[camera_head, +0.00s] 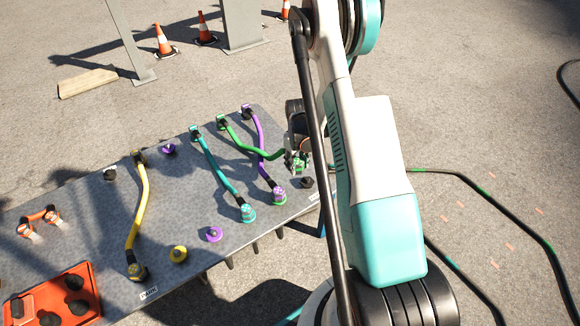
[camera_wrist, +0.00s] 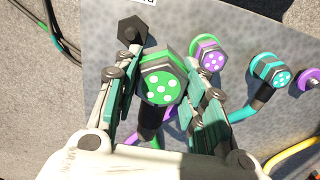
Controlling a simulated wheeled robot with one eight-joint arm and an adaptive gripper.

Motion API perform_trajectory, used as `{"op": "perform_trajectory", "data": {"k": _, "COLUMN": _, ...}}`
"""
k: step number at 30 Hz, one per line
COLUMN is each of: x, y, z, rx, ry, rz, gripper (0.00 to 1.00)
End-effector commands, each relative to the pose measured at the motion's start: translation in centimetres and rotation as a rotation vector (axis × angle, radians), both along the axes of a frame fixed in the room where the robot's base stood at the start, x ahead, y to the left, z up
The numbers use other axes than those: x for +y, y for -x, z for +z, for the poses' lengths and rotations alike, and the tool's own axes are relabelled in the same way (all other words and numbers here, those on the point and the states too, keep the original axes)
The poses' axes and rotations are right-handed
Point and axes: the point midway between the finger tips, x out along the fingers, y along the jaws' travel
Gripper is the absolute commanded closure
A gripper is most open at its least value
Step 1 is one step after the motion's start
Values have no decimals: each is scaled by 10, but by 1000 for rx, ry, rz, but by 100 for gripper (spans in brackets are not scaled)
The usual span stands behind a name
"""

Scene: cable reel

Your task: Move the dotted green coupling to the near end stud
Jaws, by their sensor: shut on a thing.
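The dotted green coupling (camera_wrist: 162,88) is a green hexagonal cap with white dots, between my gripper's fingers. My gripper (camera_wrist: 158,76) is shut on it. In the head view my gripper (camera_head: 297,157) is near the right end of the table, largely behind my arm. The green cable (camera_head: 262,154) runs from its far plug (camera_head: 222,122) to my gripper, crossing the purple cable (camera_head: 259,135). A dark hexagonal stud (camera_wrist: 132,30) is bare, just beyond the coupling in the wrist view. It also shows at the table's right edge in the head view (camera_head: 307,182).
The purple dotted coupling (camera_wrist: 209,56) is close to the right of the held one, with the teal coupling (camera_wrist: 270,70) beyond. A yellow cable (camera_head: 143,205), bare purple and yellow studs and an orange tray (camera_head: 84,270) lie further left on the grey table (camera_head: 120,222).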

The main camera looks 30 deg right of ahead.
Motion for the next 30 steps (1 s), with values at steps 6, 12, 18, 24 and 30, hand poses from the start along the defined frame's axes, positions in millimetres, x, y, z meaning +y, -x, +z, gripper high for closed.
{"op": "perform_trajectory", "data": {"k": 6, "x": -25, "y": 0, "z": 0, "rx": 0, "ry": 0, "rz": -2, "gripper": 91}}
{"op": "perform_trajectory", "data": {"k": 12, "x": -45, "y": 0, "z": -1, "rx": 0, "ry": 0, "rz": -2, "gripper": 91}}
{"op": "perform_trajectory", "data": {"k": 18, "x": -52, "y": 0, "z": -1, "rx": 0, "ry": 0, "rz": 1, "gripper": 91}}
{"op": "perform_trajectory", "data": {"k": 24, "x": -52, "y": 0, "z": -1, "rx": 0, "ry": 0, "rz": 1, "gripper": 91}}
{"op": "perform_trajectory", "data": {"k": 30, "x": -52, "y": 0, "z": -6, "rx": 0, "ry": 0, "rz": 0, "gripper": 91}}
